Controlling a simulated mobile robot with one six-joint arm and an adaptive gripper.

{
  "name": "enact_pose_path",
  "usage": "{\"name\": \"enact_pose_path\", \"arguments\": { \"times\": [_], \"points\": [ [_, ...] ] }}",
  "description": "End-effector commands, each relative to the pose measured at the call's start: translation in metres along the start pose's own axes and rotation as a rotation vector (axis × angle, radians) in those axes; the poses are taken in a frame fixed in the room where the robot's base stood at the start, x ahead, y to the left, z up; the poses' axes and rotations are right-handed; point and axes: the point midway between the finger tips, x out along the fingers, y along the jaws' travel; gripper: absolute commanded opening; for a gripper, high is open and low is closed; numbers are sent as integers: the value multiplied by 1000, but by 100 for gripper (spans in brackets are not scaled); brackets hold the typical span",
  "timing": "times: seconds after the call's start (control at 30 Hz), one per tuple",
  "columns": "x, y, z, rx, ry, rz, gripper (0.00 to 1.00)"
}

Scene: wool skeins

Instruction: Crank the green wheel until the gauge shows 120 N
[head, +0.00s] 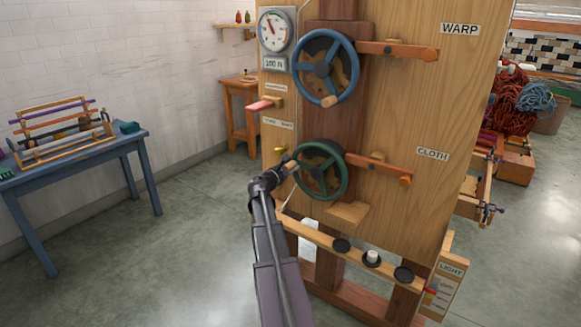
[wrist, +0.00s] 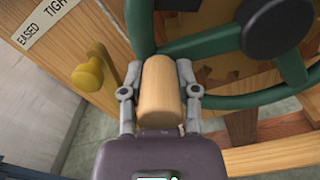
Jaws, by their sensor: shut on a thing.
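The green wheel (head: 321,171) is mounted low on the wooden panel, beside the CLOTH label. Its wooden crank handle (wrist: 160,92) sits between the two fingers of my gripper (wrist: 160,100), which is shut on it. In the head view my gripper (head: 286,168) is at the left side of the green wheel, and the arm hides part of the panel's lower left. The round gauge (head: 275,31) is at the panel's top left, with a red needle. The plate (head: 275,64) below it appears to read 100 N. The green wheel also shows in the wrist view (wrist: 205,42).
A blue wheel (head: 326,67) with its own wooden knob is above, near the WARP label (head: 460,29). A yellow knob (wrist: 88,75) is just left of my gripper. Wooden levers (head: 398,50) stick out at right. A blue table (head: 75,155) stands left, with clear floor between.

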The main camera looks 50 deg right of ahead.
Motion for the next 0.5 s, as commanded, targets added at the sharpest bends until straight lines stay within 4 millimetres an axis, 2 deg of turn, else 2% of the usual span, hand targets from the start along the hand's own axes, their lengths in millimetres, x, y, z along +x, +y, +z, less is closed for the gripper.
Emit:
{"name": "enact_pose_path", "arguments": {
  "times": [0.03,0.07,0.17,0.5],
  "points": [
    [2,1,0,-2,0,2,0],
    [2,1,0,-2,0,2,44],
    [3,0,0,-2,0,1,73],
    [3,-1,1,-1,0,0,75]
  ]
}}
